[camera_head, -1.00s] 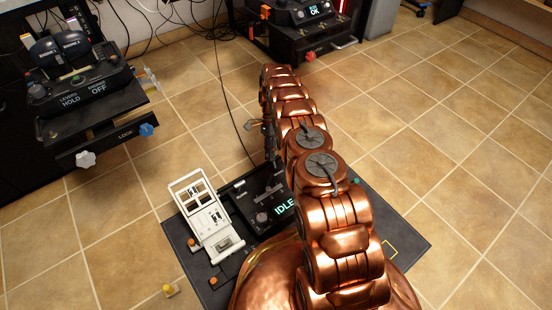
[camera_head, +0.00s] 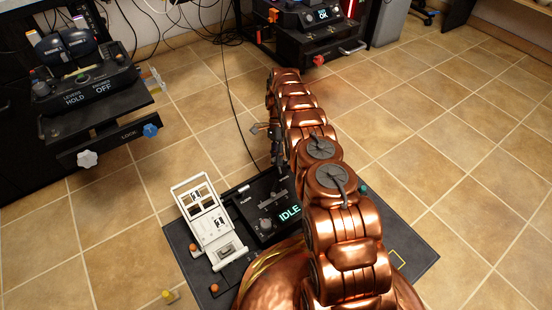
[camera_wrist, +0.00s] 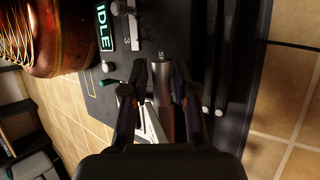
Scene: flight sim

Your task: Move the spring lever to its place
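In the wrist view, a grey, rod-like piece (camera_wrist: 163,84) stands between the two dark fingers of my gripper (camera_wrist: 163,72). It runs back towards the palm and looks reddish lower down. It may be the spring lever, but I cannot tell for sure. The fingers are apart, one on each side, and I cannot tell whether they press on it. In the head view, my gripper (camera_head: 276,150) points down over the black control box (camera_head: 250,207) with the lit IDLE display; the display also shows in the wrist view (camera_wrist: 104,27). My arm partly hides the box.
A white switch panel (camera_head: 206,225) stands left of the box on a dark base plate (camera_head: 405,257). A console with HOLD and OFF labels (camera_head: 85,90) is at the far left. Another console (camera_head: 310,45) is at the back. A thin cable hangs behind the box. Open tiled floor lies right.

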